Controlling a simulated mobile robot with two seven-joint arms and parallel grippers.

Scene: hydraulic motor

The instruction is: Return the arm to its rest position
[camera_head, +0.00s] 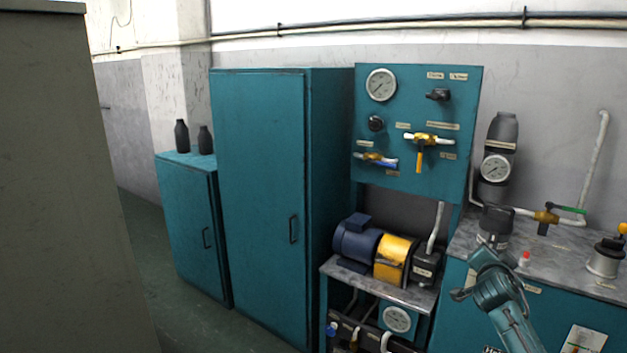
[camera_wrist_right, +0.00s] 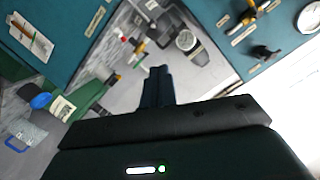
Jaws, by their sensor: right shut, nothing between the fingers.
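My right arm (camera_head: 503,300) comes in from the lower right in the head view, in front of the right-hand workbench. Its hand end is near the bench's front edge, and the fingers are hard to make out there. In the right wrist view my right gripper (camera_wrist_right: 158,72) shows its dark fingers closed together, with nothing between them. My left arm and left gripper are not in view.
A teal gauge panel (camera_head: 414,162) stands behind a blue-and-yellow motor unit (camera_head: 375,250). The right workbench top (camera_head: 560,262) carries a dark cylinder with a gauge (camera_head: 496,168) and valves. Teal cabinets (camera_head: 258,190) stand left. A grey block (camera_head: 60,180) fills the left edge.

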